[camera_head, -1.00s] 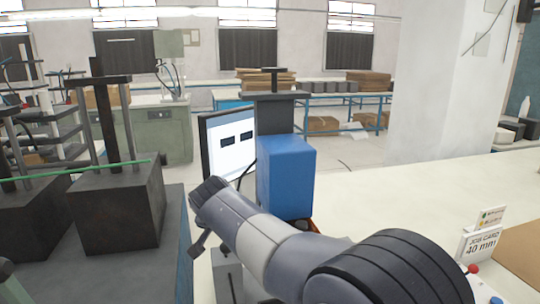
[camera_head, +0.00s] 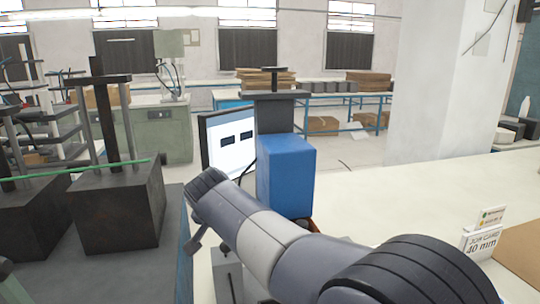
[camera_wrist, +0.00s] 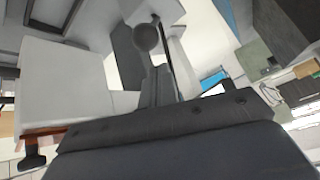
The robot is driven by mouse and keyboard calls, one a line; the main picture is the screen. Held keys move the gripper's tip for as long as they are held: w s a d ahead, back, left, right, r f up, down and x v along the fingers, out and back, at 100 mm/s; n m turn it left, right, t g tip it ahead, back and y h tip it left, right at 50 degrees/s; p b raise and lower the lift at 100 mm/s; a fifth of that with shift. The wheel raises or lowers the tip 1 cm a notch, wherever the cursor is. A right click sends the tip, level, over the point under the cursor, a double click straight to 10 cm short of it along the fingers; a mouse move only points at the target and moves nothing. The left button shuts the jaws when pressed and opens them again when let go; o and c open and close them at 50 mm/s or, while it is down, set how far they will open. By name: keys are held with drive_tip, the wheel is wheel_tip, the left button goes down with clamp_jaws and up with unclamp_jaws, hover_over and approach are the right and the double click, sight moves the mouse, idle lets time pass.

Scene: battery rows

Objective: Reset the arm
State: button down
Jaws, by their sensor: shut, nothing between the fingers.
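My arm reaches from the lower right of the head view up toward the left, in front of a blue machine. Its grey and white links hide the machine's lower part. My gripper (camera_wrist: 158,88) shows in the wrist view beyond the dark wrist housing. Its narrow fingers are shut together and hold nothing. In the head view, the gripper is mostly hidden behind the arm's upper end.
The blue machine (camera_head: 286,175) with a grey top stands close behind my arm. A monitor (camera_head: 228,142) is beside it. Dark blocks with posts (camera_head: 120,205) stand at left. A job card (camera_head: 481,242) stands on the pale table (camera_head: 400,205), whose middle is clear.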

drive_tip(key=v, duration=0.7)
drive_tip(key=x, duration=0.6)
drive_tip(key=s+f+b+x, duration=0.1)
drive_tip(key=x, duration=0.3)
drive_tip(key=shift+s+d, duration=0.1)
drive_tip(key=shift+d, duration=0.05)
drive_tip(key=shift+r+p, duration=0.75)
drive_tip(key=shift+p, duration=0.25)
drive_tip(key=p, duration=0.1)
drive_tip(key=w+p, duration=0.1)
drive_tip(key=p, duration=0.1)
drive_tip(key=shift+w+r+g, duration=0.15)
drive_tip(key=shift+r+g, duration=0.1)
drive_tip(key=shift+g, duration=0.15)
drive_tip(key=w+g+p, duration=0.2)
drive_tip(key=w+p, duration=0.3)
drive_tip(key=b+v, duration=0.1)
drive_tip(key=v, duration=0.7)
drive_tip(key=shift+r+h, duration=0.3)
drive_tip(key=shift+r, duration=0.15)
